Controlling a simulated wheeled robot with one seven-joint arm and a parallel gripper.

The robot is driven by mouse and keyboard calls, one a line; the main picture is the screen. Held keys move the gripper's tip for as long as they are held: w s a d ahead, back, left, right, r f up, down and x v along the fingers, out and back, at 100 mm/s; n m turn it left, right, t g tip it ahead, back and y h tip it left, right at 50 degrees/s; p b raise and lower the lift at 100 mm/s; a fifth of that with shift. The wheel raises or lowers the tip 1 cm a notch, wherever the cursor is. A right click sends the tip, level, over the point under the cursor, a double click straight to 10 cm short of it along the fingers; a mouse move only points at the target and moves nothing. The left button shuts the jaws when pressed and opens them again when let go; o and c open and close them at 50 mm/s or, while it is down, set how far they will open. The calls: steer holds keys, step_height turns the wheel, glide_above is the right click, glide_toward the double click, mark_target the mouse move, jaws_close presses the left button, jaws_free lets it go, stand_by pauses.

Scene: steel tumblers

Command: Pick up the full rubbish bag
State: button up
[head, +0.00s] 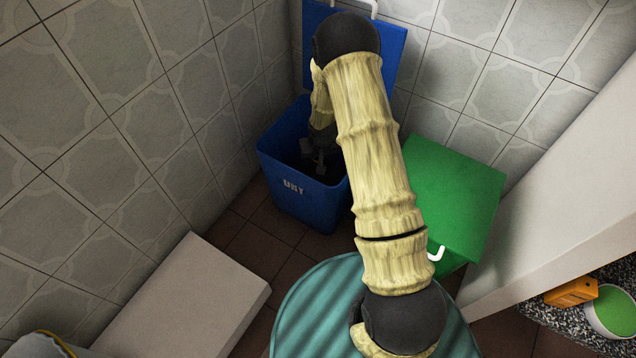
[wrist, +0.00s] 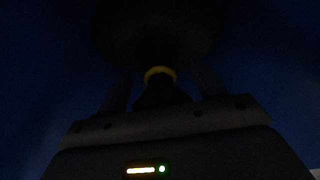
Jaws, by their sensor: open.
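The blue bin (head: 300,195), lettered "DRY", stands in the corner with its lid (head: 395,50) raised against the wall. My arm reaches down into it, and my gripper (head: 320,166) is inside the bin, below the rim. In the dark wrist view, the black rubbish bag (wrist: 160,28) fills the upper middle, with a yellow tie (wrist: 160,73) round its gathered neck. My gripper (wrist: 160,92) is open, with one finger on either side of the neck. I cannot tell whether the fingers touch the bag. In the head view, the bag is hard to make out inside the dark bin.
A closed green bin (head: 455,190) stands right of the blue bin. Tiled walls close in behind and at left. A white block (head: 185,300) stands at lower left. A counter (head: 560,325) with an orange box (head: 571,292) and a green bowl (head: 612,310) is at lower right.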

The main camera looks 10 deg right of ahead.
steer(key=shift+a, duration=0.1)
stand_by(0.3)
jaws_close()
